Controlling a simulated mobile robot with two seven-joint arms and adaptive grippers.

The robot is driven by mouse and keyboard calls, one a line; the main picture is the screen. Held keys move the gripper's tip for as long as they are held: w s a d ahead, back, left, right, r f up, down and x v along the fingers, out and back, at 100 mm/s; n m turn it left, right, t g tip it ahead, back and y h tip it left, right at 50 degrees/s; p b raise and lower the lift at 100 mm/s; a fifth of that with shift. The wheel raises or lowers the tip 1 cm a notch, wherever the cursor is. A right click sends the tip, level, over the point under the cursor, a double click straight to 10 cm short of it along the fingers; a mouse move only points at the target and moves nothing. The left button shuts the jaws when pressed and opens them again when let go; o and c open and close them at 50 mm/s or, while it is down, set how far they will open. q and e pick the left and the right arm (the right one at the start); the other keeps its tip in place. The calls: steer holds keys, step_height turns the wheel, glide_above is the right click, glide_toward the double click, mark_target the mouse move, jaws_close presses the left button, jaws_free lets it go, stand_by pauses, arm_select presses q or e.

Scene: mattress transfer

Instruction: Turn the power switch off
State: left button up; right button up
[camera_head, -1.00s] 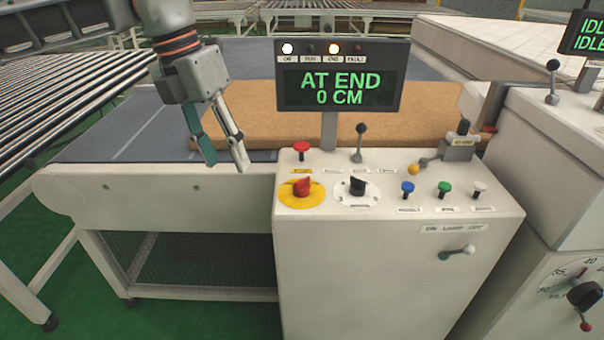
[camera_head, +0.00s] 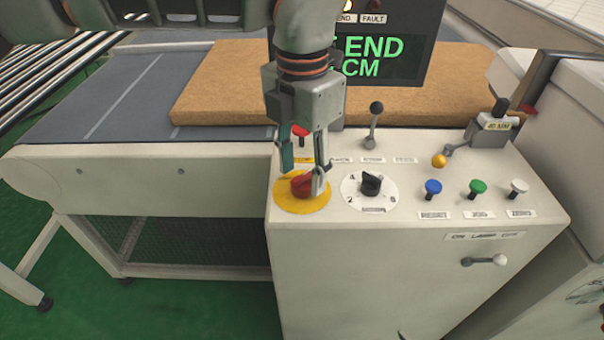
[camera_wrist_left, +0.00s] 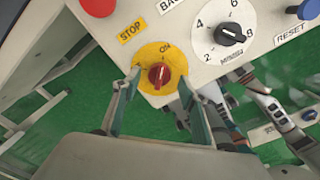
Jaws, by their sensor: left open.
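The power switch is a red rotary knob (camera_head: 302,185) on a yellow round plate (camera_head: 290,203), on top of the white control console. In the left wrist view, the red knob (camera_wrist_left: 158,76) has its grip bar roughly in line with the "ON" mark on the plate. My left gripper (camera_head: 303,176) is open and points down, its fingers on either side of the knob. In the left wrist view, its fingertips (camera_wrist_left: 162,78) flank the knob; contact is unclear. Grey jointed parts at the right of that view may be my right arm; its jaws cannot be made out.
Beside the switch are a black selector dial (camera_head: 371,184), a lever (camera_head: 374,125), and blue (camera_head: 433,188), green (camera_head: 478,187) and white (camera_head: 518,187) buttons. A red stop button (camera_head: 299,132) sits behind my gripper. The display (camera_head: 385,50) and brown mattress (camera_head: 215,90) are behind.

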arm_select(q)
steer(key=shift+f, duration=0.95)
steer(key=c, duration=1.1)
arm_select(e)
steer(key=shift+w+r, duration=0.4)
steer(key=shift+w, duration=0.15)
